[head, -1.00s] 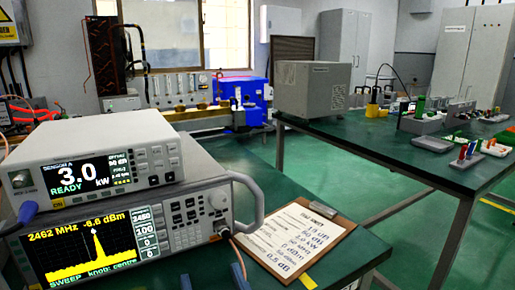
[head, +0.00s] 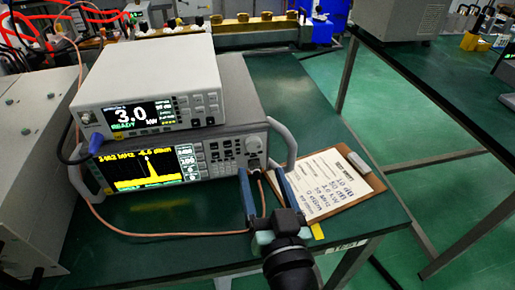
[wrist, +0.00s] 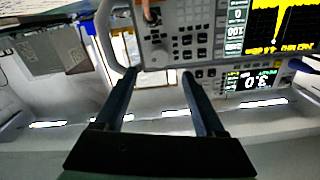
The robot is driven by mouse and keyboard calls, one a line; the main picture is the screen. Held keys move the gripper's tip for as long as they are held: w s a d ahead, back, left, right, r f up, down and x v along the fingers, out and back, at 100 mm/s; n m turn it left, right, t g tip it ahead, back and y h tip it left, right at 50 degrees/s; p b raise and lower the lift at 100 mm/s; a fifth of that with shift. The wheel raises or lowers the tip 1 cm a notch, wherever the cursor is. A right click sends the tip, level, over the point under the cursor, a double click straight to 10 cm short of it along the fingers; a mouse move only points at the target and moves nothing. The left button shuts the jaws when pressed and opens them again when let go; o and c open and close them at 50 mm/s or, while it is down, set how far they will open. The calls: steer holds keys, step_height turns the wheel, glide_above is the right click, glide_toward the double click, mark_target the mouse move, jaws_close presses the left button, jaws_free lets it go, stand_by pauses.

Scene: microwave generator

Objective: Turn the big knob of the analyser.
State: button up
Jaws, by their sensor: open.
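The analyser (head: 225,153) is a grey instrument with a yellow spectrum screen, at the middle left of the green bench. Its big knob (head: 254,142) is a round grey dial at the upper right of the front panel. In the wrist view, which is upside down, the big knob (wrist: 157,58) shows just beyond and between the fingertips. My gripper (head: 262,170) is open and empty in front of the panel's right end. In the wrist view its two dark fingers (wrist: 158,75) point at the panel. I see no contact with the knob.
A white power meter (head: 150,95) reading 3.0 kW sits on the analyser. A grey handle (head: 285,142) sticks out right of the knob. An orange cable (head: 160,233) runs from the panel's lower right. A clipboard (head: 328,188) lies to the right.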

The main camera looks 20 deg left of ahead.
mark_target(254, 147)
steer(key=x, duration=0.6)
steer(key=shift+w+a, duration=0.15)
steer(key=shift+w, duration=0.05)
jaws_close()
